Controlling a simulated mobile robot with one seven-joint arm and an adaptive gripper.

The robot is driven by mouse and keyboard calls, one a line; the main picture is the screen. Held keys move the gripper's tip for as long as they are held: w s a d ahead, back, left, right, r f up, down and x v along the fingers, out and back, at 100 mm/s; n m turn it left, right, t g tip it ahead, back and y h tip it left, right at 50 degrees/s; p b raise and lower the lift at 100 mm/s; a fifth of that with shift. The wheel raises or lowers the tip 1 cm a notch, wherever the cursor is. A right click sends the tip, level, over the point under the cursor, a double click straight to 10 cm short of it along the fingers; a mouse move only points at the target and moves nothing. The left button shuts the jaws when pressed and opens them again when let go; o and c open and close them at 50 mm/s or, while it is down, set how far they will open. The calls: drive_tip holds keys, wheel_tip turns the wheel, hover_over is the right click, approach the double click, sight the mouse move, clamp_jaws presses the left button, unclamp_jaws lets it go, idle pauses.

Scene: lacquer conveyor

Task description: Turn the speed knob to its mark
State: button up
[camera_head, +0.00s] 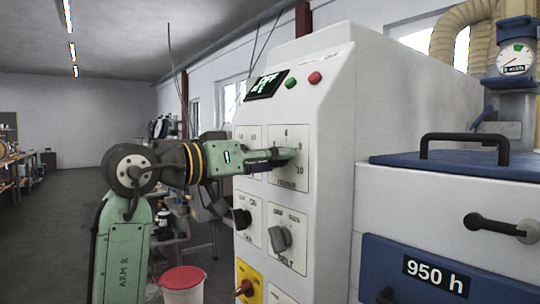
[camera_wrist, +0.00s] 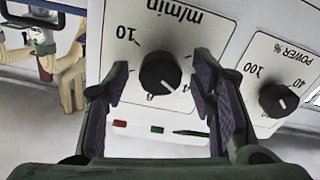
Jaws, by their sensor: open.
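The speed knob (camera_wrist: 160,72) is a round black dial on a white plate lettered "m/min", seen upside down in the wrist view. Its white pointer line is toward the lower right, near what looks like a 4. A 10 shows at the upper left; other numerals are partly hidden by the fingers. No separate target mark can be made out. My gripper (camera_wrist: 160,68) is open, with one finger on each side of the knob; contact is not visible. In the head view, my gripper (camera_head: 294,154) is at the m/min plate (camera_head: 289,184) and hides the knob.
A power knob (camera_wrist: 278,99) is close beside my finger. A display (camera_head: 266,85), green button (camera_head: 290,82) and red button (camera_head: 315,78) are above.

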drive_tip(key=shift+c, duration=0.5)
drive_tip(key=c, duration=1)
